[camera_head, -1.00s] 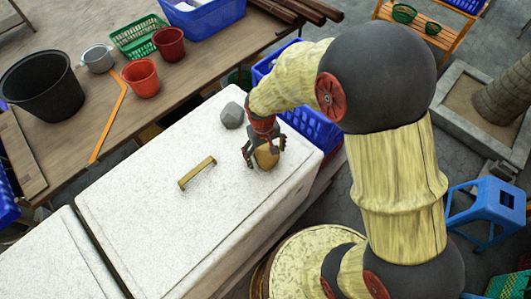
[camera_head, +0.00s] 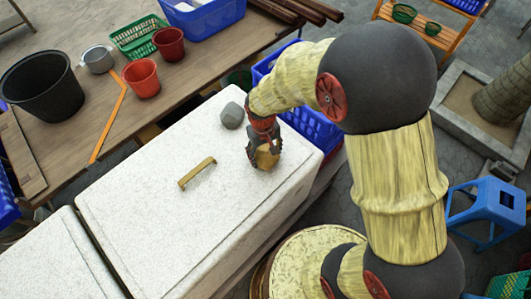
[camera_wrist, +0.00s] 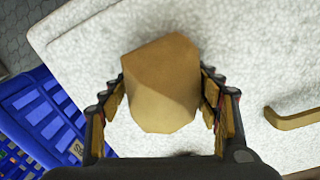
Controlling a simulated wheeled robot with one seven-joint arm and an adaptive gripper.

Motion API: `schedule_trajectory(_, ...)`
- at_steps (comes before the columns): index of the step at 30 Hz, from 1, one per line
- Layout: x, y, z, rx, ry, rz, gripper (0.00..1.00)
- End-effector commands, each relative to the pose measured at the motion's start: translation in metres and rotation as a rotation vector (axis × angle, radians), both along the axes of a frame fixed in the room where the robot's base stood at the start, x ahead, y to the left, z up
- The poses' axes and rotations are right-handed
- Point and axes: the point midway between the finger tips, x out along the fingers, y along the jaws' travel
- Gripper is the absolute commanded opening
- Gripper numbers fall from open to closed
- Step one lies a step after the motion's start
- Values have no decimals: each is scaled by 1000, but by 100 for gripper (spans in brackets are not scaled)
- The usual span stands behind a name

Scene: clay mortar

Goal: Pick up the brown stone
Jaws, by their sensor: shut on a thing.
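The brown stone (camera_wrist: 160,85) is a tan, faceted lump between my two fingers in the wrist view. It also shows in the head view (camera_head: 266,159), partly covered by the fingers. My gripper (camera_head: 264,153) is shut on it, with a finger on each side, and points down at the white lid. In the wrist view my gripper (camera_wrist: 163,100) spans the stone from left to right. I cannot tell whether the stone's underside touches the lid.
A grey stone (camera_head: 232,115) lies on the white chest lid (camera_head: 140,205) behind my gripper. A brass handle (camera_head: 197,173) stands up from the lid to the left. Blue crates (camera_head: 312,125) stand beyond the chest. The lid's near left part is clear.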

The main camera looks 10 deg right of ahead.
Motion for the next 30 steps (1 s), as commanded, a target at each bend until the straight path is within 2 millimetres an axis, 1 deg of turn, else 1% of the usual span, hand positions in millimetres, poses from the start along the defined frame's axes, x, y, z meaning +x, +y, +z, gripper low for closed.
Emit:
schedule_trajectory(2, 0, 0, 0, 0, 0, 0, 28)
schedule_trajectory(16, 0, 0, 0, 1, 0, 0, 1)
schedule_trajectory(25, 1, 1, 3, 1, -4, 0, 1)
schedule_trajectory(28, 2, 1, 11, 1, -6, 0, 1)
schedule_trajectory(30, 2, 1, 19, 2, -7, -1, 1)
